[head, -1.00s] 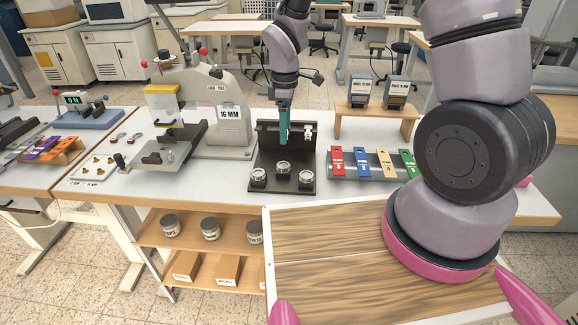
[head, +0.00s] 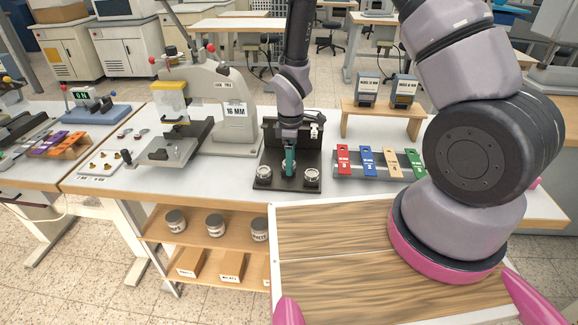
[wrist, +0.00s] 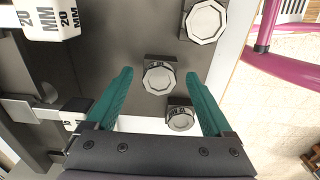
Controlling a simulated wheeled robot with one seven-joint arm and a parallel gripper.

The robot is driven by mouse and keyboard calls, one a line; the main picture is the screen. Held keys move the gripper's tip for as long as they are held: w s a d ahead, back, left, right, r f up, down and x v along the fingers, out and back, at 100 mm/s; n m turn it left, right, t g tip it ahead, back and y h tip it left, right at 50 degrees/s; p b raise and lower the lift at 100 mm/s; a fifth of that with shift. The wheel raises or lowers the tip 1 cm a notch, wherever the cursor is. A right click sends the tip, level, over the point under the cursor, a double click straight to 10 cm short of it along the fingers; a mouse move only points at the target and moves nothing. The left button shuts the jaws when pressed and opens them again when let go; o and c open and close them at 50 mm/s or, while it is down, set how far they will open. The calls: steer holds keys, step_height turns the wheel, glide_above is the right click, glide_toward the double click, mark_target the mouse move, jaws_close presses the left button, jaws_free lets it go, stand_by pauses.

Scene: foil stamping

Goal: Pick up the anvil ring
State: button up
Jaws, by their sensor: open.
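Several dark round pieces with pale faceted tops stand on a black stand (head: 270,141); I cannot tell by look alone which is the anvil ring. In the head view one is at left (head: 263,172) and one at right (head: 311,175); the middle one is mostly hidden behind my gripper (head: 289,163). The wrist view shows the middle piece (wrist: 159,77), another at the top (wrist: 205,20) and a lower one (wrist: 180,117). My gripper (wrist: 158,75) is open, its teal fingers apart, with the middle piece showing between the tips. I see no clear contact.
A white block marked 20 MM (wrist: 48,17) stands near the left finger in the wrist view. A press marked 16 MM (head: 234,128) stands left of the stand. Coloured strips (head: 368,160) lie to the right, below a small wooden shelf (head: 385,108).

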jaws_close()
steer(key=shift+r, duration=0.1)
step_height(320, 180, up, 10)
stand_by(0.7)
stand_by(0.4)
steer(key=shift+r, duration=1.4)
steer(key=shift+r, duration=1.5)
